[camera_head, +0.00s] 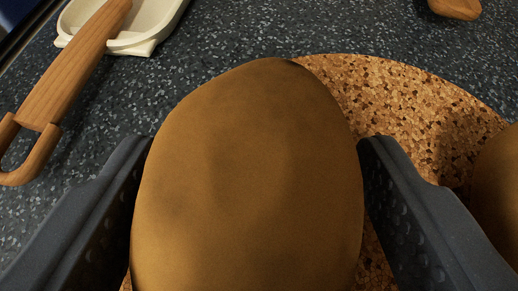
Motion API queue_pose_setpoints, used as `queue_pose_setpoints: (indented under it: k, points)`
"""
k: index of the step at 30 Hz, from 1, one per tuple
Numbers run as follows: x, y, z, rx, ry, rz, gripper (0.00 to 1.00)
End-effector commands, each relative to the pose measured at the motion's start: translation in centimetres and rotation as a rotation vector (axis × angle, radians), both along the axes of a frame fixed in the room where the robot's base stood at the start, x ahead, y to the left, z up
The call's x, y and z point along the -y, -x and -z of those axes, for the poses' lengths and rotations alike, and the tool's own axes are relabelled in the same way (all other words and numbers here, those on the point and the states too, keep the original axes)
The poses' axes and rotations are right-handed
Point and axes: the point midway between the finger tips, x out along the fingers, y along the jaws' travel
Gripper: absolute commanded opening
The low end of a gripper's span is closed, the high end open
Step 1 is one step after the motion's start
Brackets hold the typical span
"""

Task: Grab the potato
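A large brown potato (245,180) fills the middle of the view, above a round cork mat (400,90). My gripper (258,145) has one dark finger on each side of the potato. The left finger lies along the potato's left edge and the right finger along its right edge. The fingers are spread about the potato's width. I cannot tell whether both press on it. The potato's lower end is cut off by the bottom of the frame, and whether it rests on the mat is hidden.
A second brown rounded object (500,185) is at the right edge, partly out of frame, close to my right finger. A cream dish (150,22) and a wooden-handled utensil (70,75) lie at upper left. A wooden piece (456,8) shows at upper right. Speckled dark counter (260,30) is clear between.

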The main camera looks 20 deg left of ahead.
Motion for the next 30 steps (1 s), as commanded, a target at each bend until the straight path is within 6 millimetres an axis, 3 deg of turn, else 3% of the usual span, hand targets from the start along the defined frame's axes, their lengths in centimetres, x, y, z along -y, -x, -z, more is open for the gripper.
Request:
queue_pose_setpoints:
  k: [1,3,4,16,29,30]
  points:
    - [0.0,0.0,0.0,0.0,0.0,0.0,0.48]
    - [0.0,0.0,0.0,0.0,0.0,0.0,0.29]
    - [0.0,0.0,0.0,0.0,0.0,0.0,0.26]
    - [0.0,0.0,-0.4,0.0,-0.001,0.0,0.26]
    - [0.0,0.1,-3.9,-0.001,-0.002,0.0,0.26]
    - [-0.7,0.6,-3.7,0.0,0.002,-0.002,0.26]
